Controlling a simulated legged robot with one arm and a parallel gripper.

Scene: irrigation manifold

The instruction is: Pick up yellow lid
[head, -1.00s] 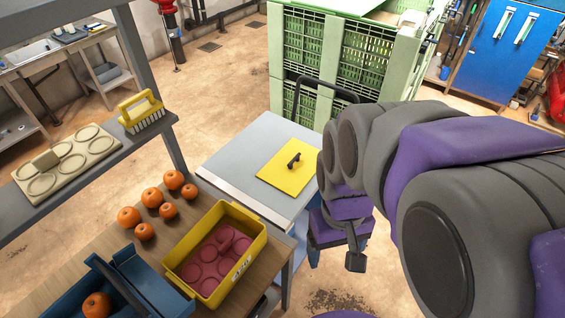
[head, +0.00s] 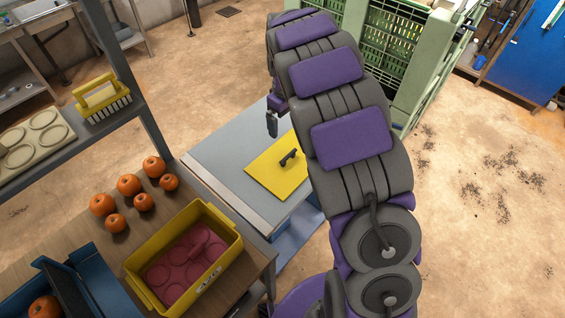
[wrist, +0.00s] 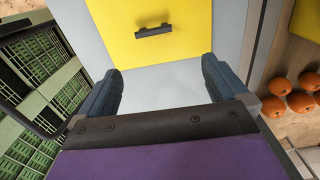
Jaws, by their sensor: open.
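The yellow lid (head: 278,168) is a flat square plate with a black bar handle (head: 288,157) near its middle. It lies on the grey top of a low cabinet. In the wrist view the lid (wrist: 190,40) is at the top centre, with its handle (wrist: 154,31) lying crosswise. My gripper (wrist: 162,82) is open and empty, its two dark fingers apart on either side below the lid's near edge. In the head view a fingertip of my gripper (head: 272,122) shows above the cabinet, behind the lid; the rest is hidden by my arm.
The grey cabinet top (head: 222,155) is clear around the lid. A wooden table at left holds several oranges (head: 129,184), a yellow crate (head: 150,243) with a pink tray inside and a blue bin (head: 90,275). A shelf post (head: 150,140) stands between. Green crates (head: 390,40) stand behind.

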